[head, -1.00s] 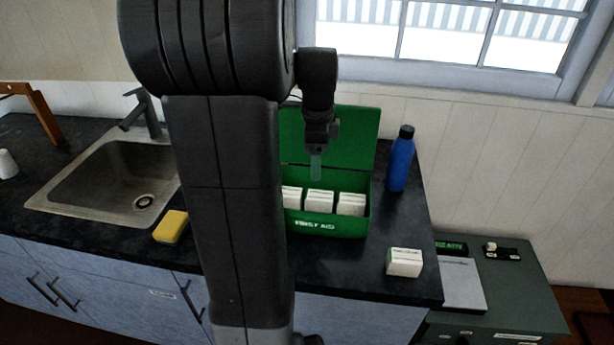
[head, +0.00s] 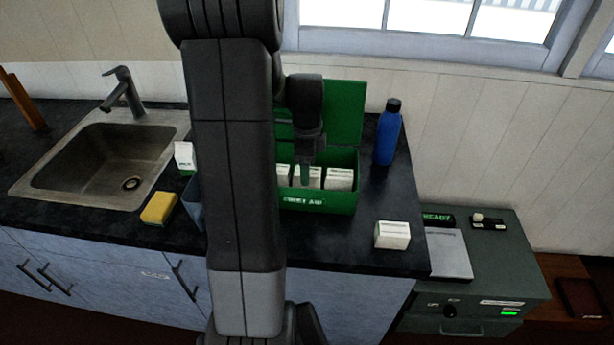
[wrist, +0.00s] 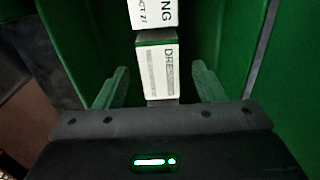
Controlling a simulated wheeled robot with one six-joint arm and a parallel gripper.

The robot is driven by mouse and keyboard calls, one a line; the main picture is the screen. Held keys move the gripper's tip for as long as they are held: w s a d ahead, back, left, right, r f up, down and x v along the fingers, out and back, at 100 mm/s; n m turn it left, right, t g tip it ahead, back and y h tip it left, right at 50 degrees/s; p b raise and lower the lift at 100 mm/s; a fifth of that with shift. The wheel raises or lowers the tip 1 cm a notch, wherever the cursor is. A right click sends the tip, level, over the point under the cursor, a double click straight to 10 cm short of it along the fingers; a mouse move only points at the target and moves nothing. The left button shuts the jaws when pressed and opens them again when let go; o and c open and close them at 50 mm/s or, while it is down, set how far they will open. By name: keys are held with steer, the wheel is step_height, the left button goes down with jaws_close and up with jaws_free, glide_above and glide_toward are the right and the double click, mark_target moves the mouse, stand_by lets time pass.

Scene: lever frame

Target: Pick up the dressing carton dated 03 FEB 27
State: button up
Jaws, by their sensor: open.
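A green first aid box (head: 318,203) stands on the counter with its lid up. It holds several white cartons in a row, among them a left one (head: 283,175), a middle one (head: 308,180) and a right one (head: 339,179). My gripper (head: 305,175) is down at the box, over the row. In the wrist view its fingers (wrist: 160,88) are open, one on each side of a carton marked "DRES" (wrist: 158,68). Another carton (wrist: 152,13) above it in the picture shows "NG" and part of a date ending in "CT 27". I cannot read 03 FEB 27 on any carton.
A loose white carton (head: 392,235) lies on the counter at the right. A blue bottle (head: 387,133) stands behind it. A sponge (head: 159,208), a sink (head: 100,165) and another small white carton (head: 184,156) are at the left. A grey cabinet (head: 485,265) stands at the right.

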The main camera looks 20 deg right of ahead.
steer(key=shift+f, duration=1.15)
steer(key=c, duration=1)
steer(key=shift+c, duration=0.2)
